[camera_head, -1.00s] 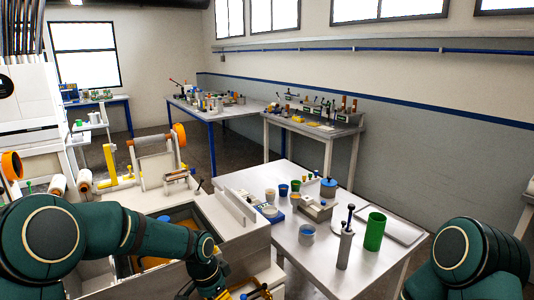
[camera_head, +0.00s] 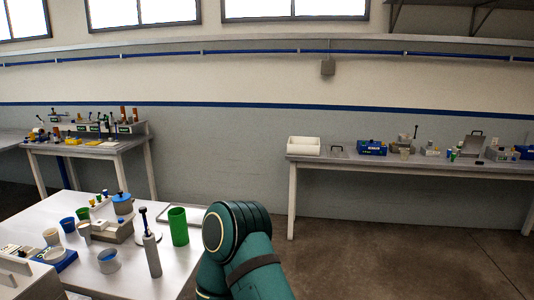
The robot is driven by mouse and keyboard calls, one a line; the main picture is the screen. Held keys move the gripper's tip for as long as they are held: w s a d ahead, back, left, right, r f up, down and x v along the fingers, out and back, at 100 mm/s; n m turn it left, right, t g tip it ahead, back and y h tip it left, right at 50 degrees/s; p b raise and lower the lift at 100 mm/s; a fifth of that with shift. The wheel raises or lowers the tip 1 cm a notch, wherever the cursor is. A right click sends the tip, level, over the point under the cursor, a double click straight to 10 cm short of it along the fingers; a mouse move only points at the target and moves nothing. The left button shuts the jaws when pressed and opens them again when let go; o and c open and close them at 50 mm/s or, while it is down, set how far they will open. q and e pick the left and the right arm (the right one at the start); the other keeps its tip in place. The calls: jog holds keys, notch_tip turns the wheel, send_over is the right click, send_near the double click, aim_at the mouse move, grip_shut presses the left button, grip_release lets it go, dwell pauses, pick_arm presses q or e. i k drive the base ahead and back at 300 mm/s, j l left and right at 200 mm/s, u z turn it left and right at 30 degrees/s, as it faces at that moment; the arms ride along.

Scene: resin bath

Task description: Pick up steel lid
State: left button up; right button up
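I cannot make out the steel lid for certain. A small flat grey piece with a black handle (camera_head: 337,150) lies on the far right bench, beside a white bin; it may be a lid, but it is too small to tell. A grey upright panel with a dark handle (camera_head: 472,144) stands further right on that bench. My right arm shows at the bottom middle, beside the near table, but its gripper is out of the picture. My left arm and gripper are not in view.
The right bench (camera_head: 390,159) carries a white bin (camera_head: 304,146) and a blue box (camera_head: 372,148). Open floor (camera_head: 400,250) lies before it.

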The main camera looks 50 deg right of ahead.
aim_at(333, 151)
jog(key=z, duration=2.05)
jog(key=i+u, duration=0.15)
jog(key=i, duration=2.6)
jog(key=i+j+z, duration=0.1)
jog(key=i, duration=0.65)
jog(key=i+j+z, duration=0.15)
jog(key=i+z, duration=0.3)
jog(key=i+j+z, duration=0.35)
jog(key=i+z, duration=0.15)
jog(key=i, duration=0.1)
